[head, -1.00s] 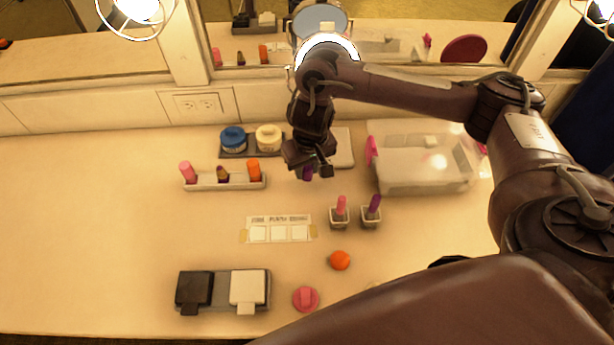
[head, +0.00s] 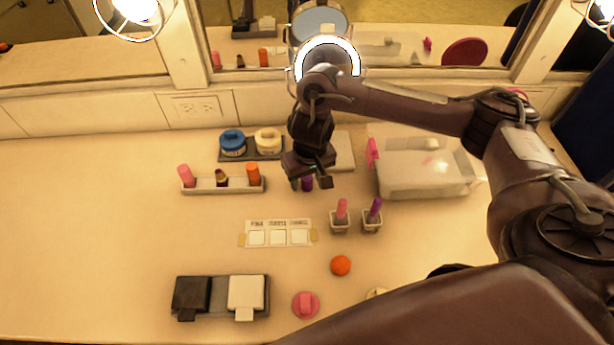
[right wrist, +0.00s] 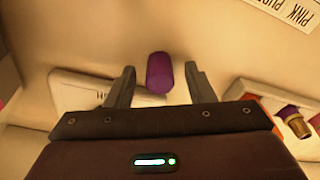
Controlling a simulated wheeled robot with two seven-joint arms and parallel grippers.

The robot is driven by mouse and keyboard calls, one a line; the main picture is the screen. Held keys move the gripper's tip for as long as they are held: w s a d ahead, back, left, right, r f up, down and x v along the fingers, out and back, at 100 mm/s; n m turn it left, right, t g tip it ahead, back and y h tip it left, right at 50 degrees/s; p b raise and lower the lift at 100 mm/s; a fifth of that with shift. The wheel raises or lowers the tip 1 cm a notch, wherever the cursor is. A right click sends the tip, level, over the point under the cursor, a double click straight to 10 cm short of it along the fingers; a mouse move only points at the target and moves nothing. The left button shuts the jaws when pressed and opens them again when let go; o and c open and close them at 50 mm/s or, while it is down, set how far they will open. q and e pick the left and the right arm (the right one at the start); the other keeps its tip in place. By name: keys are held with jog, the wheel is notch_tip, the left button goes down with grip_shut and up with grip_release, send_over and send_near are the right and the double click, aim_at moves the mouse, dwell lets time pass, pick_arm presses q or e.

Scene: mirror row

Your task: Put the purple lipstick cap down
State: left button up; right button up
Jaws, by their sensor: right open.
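The purple lipstick cap (head: 307,184) is a small rounded cylinder on or just above the table, right of the lipstick rack. My right gripper (head: 311,182) is directly over it, pointing down and open. In the right wrist view the cap (right wrist: 160,73) sits between the two spread fingers, with a gap on each side. Whether its base rests on the table is hard to tell. A purple lipstick (head: 375,209) stands in a small cup to the right, beside a pink one (head: 341,209) in another cup. My left gripper is not in view.
The rack (head: 212,186) holds several lipsticks. A label strip (head: 278,236) lies in front. An orange ball-like item (head: 340,265), a pink round item (head: 305,304) and compacts (head: 246,292) are nearer. A clear bin (head: 425,178) stands right. The left table is clear.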

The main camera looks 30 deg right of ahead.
aim_at(310, 183)
jog(key=shift+r, duration=0.15)
notch_tip(310, 183, up, 12)
jog(key=s+p, duration=0.1)
jog(key=p, duration=0.5)
jog(key=shift+s, duration=0.2)
jog(key=shift+s+a, duration=0.1)
